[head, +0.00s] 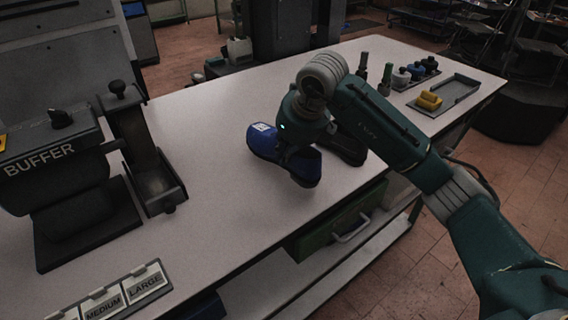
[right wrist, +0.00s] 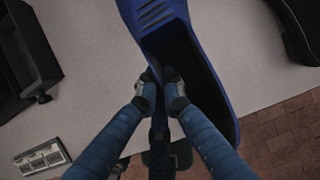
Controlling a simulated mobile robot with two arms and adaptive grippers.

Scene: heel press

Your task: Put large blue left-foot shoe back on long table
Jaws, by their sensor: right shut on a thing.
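The blue shoe (head: 263,141) is over the left-middle part of the long white table (head: 225,225), with a small white label on it. I cannot tell whether its sole touches the top. My right gripper (head: 297,158) reaches down onto the shoe and hides its middle. In the right wrist view the two fingertips (right wrist: 161,88) are closed on the edge of the blue shoe (right wrist: 212,60), beside its dark opening. My left gripper is not in view.
A dark shoe (head: 346,150) stands just right of the blue one. The buffer machine (head: 60,165) and a dark open holder (head: 153,180) stand at left. Size labels (head: 110,300) lie at the front left. A grey tray (head: 458,92) with a yellow piece (head: 429,100) is at the far right.

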